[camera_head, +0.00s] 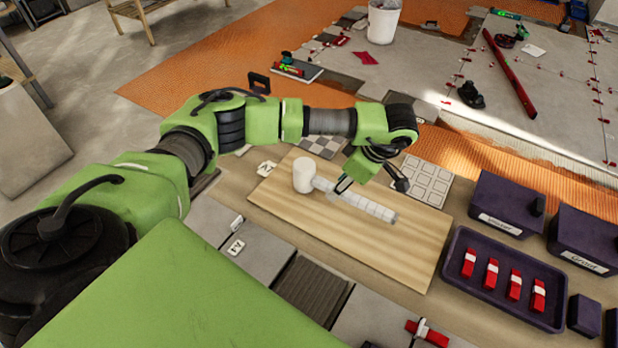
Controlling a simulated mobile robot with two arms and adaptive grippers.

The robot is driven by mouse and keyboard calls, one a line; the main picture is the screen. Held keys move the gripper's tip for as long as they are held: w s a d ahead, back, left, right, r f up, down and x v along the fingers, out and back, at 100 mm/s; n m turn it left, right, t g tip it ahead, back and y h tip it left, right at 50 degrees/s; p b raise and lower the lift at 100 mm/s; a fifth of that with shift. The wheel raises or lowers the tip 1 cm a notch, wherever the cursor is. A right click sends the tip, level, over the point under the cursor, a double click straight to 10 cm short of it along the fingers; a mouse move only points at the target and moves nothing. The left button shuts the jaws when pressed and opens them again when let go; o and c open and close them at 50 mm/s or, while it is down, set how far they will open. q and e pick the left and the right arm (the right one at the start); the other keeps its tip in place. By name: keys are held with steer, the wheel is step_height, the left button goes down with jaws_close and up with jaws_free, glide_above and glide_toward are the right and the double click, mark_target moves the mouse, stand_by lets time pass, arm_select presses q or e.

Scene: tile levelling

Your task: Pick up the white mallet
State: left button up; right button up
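The white mallet lies on a light wooden board (290,211). The mallet's (303,175) round head is at the left, and its pale, banded handle runs right and toward the front. My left gripper (372,186) is over the handle's far side, with its two dark fingers spread apart. One finger overlaps the handle near its middle in the picture, and the other is beyond it to the right. I cannot tell whether either touches the mallet. Nothing is held between the fingers. My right gripper is not in view.
A dark tray (455,289) with several red-and-white clips stands right of the board, near labelled dark boxes (506,203). Grey tiles (256,253) lie in front of the board. A white grid sheet (424,182) lies behind it. A white bucket (383,22) stands on the floor farther back.

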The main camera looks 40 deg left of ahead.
arm_select(q)
steer(key=shift+a+f, duration=0.2)
steer(key=shift+f, duration=0.2)
steer(key=b+x, duration=0.2)
steer(key=x, duration=0.2)
steer(key=shift+w+a, duration=0.1)
steer(key=shift+f+b, duration=0.1)
steer(key=shift+b, duration=0.2)
jaws_close()
